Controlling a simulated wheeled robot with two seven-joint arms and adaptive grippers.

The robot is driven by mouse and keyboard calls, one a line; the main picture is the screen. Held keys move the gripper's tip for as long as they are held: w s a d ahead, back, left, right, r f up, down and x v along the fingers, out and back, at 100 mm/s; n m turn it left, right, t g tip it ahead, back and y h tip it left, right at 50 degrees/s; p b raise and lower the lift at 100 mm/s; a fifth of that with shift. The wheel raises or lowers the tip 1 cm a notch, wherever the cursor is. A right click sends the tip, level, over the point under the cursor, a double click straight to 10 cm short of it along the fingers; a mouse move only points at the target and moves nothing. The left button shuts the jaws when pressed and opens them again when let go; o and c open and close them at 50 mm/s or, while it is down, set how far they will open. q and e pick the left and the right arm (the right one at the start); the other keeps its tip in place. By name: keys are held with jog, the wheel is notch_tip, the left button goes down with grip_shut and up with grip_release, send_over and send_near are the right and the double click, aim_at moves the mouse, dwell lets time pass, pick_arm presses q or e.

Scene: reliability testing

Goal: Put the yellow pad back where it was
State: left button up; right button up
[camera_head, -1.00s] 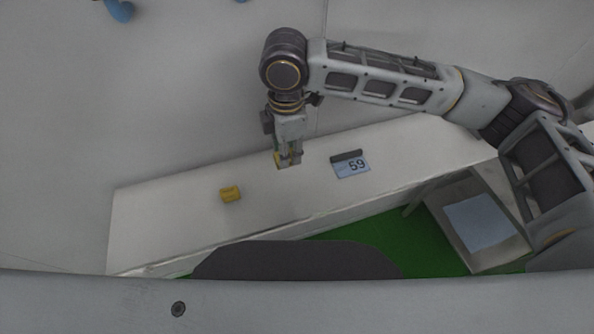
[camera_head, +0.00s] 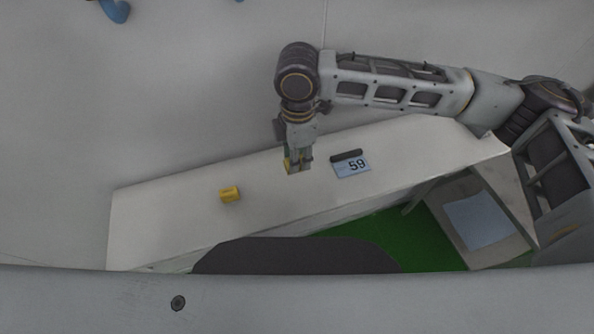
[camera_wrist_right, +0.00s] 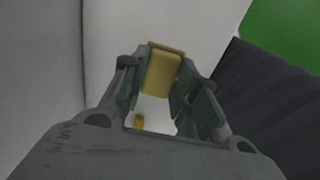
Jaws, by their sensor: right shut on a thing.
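My right gripper (camera_head: 298,167) is shut on a yellow pad (camera_head: 287,162) and points down over the white table, left of the small "59" display. The right wrist view shows the yellow pad (camera_wrist_right: 162,72) between the green-lined fingers of the gripper (camera_wrist_right: 160,85). A second yellow block (camera_head: 229,194) lies on the table to the left of the gripper. It also appears small through the gripper's gap in the wrist view (camera_wrist_right: 138,122). I cannot tell whether the held pad touches the table. My left gripper is not in view.
The white table (camera_head: 150,225) is mostly clear. The display marked "59" (camera_head: 352,165) stands close to the right of my gripper, with a dark bar at its top. A lower stand with a pale blue panel (camera_head: 478,220) is at right, beside green floor (camera_head: 425,240).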

aim_at(297, 180)
jog(key=shift+f, duration=1.55)
jog(key=shift+f, duration=1.85)
jog(key=o, duration=0.9)
jog(key=shift+p, duration=0.3)
notch_tip(297, 180, up, 12)
jog(key=shift+w+r+b, duration=0.1)
jog(key=shift+w+b, duration=0.05)
jog(key=shift+b, duration=0.25)
